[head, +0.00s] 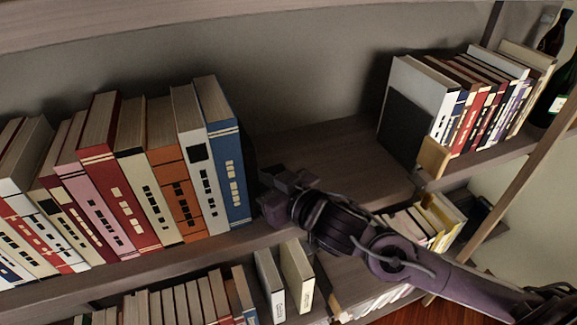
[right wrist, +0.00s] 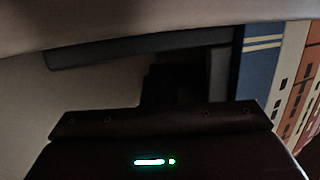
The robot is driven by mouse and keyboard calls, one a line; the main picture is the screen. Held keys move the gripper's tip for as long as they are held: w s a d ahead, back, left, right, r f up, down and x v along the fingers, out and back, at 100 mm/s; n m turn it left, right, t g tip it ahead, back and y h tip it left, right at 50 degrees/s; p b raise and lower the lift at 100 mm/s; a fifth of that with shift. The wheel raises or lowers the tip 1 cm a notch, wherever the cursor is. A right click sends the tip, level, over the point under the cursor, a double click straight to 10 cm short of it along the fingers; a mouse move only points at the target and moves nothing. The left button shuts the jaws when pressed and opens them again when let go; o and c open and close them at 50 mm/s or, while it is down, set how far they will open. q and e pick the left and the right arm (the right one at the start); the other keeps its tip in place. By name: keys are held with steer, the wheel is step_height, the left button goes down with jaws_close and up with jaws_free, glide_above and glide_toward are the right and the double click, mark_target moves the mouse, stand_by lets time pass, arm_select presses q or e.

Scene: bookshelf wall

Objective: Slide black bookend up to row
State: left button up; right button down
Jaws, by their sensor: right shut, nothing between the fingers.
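The black bookend (head: 250,155) shows in the head view as a thin dark upright edge just right of the blue book (head: 226,150) that ends the left row. My right gripper (head: 272,196) is shut and empty, at the right side of the bookend, low over the shelf. Whether it touches the bookend is hard to tell. In the right wrist view the shut fingers (right wrist: 175,86) are very dark, and a dark upright strip (right wrist: 221,75), apparently the bookend, stands beside the blue book (right wrist: 260,60). My left gripper is not in view.
The row of books (head: 120,180) leans slightly on the left. Bare shelf (head: 330,155) lies right of my gripper. Another row of books (head: 475,95) with a dark panel (head: 402,128) at its end stands farther right, near bottles (head: 555,90). More books fill the lower shelf.

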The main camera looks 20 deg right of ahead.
steer(key=shift+w+d+p, duration=0.1)
steer(key=shift+d+p, duration=0.6)
steer(key=shift+d, duration=0.05)
steer(key=shift+d+p, duration=0.55)
steer(key=shift+d, duration=0.6)
steer(key=shift+s+d+f, duration=0.1)
steer(key=shift+s+d, duration=0.15)
steer(key=shift+s, duration=0.2)
steer(key=v, duration=0.4)
steer(key=shift+s+b, duration=0.2)
steer(key=shift+b, duration=0.1)
steer(key=shift+s+r, duration=0.25)
steer(key=shift+p+v, duration=0.65)
steer(key=shift+v, duration=0.35)
steer(key=shift+d+f, duration=0.1)
